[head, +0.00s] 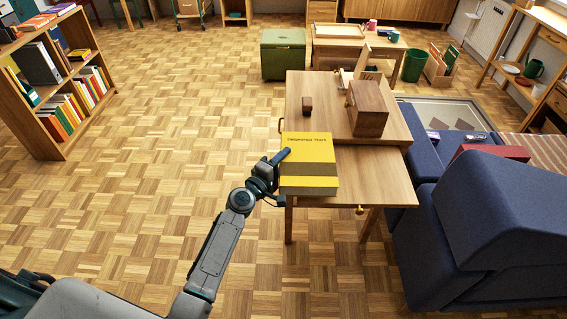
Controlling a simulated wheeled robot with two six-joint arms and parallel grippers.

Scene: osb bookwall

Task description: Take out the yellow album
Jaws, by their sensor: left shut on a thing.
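The yellow album (308,148) is at the left front corner of the wooden desk (370,175). The inner finger surfaces are hidden. My right gripper is not in view.
A brown wooden box (367,108) and a small dark block (307,105) stand on the desk's raised rear part. A blue sofa (490,225) is close on the right. A bookcase (60,85) stands at left. The parquet floor (150,180) between is clear.

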